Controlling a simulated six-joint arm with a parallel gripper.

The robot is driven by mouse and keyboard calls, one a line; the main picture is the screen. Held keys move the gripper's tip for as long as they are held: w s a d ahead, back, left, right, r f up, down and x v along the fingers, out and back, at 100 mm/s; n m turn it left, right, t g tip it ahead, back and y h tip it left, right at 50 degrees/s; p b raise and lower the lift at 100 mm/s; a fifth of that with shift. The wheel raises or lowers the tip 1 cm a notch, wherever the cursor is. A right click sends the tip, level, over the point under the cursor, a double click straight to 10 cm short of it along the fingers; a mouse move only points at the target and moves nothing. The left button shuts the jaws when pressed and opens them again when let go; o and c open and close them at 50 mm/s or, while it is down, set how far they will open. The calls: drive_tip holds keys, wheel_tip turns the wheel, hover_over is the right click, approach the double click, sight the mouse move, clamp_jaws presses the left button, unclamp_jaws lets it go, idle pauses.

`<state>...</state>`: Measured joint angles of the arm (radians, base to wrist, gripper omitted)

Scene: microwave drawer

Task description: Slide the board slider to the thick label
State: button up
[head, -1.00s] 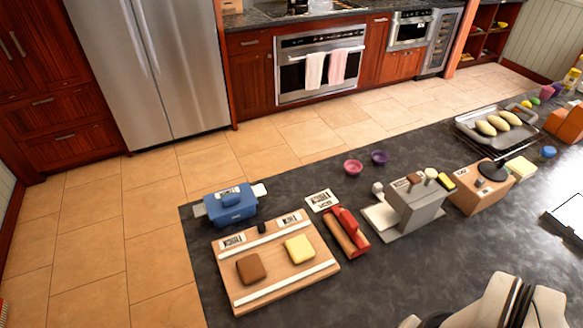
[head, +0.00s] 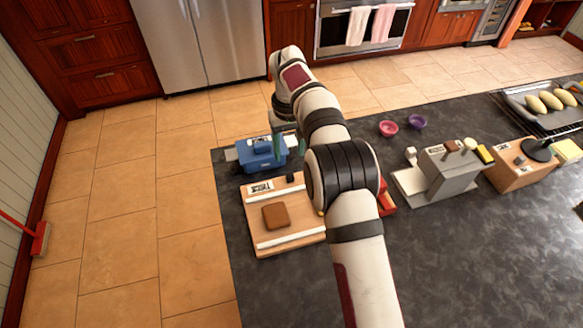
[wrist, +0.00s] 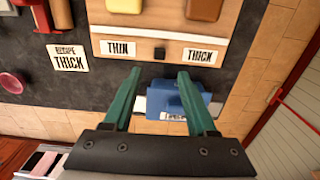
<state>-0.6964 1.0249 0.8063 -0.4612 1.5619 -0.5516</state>
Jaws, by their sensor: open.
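The wooden board (head: 285,240) has a small black slider (head: 290,178) on its far edge strip. In the wrist view the slider (wrist: 159,53) sits between the THIN label (wrist: 118,48) and the THICK label (wrist: 203,56), apart from both. In the head view the thick label (head: 260,187) is left of the slider; my arm hides the thin label. My gripper (wrist: 157,76) has green fingers, open and empty, pointing toward the board edge on either side of the slider's line. The slider shows beyond the fingertips; I cannot tell the height gap.
A blue box-like device (head: 262,153) stands just behind the board, partly under my fingers in the wrist view (wrist: 180,100). Brown (head: 276,216) and yellow (wrist: 124,5) pieces lie on the board. A card reading "recipe thick" (wrist: 68,57) lies beside it.

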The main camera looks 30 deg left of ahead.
sight(289, 175)
wheel_tip(289, 175, down, 9)
drive_tip(key=shift+f, duration=0.1)
drive_tip(key=shift+c, duration=0.3)
clamp_jaws()
idle(1.2)
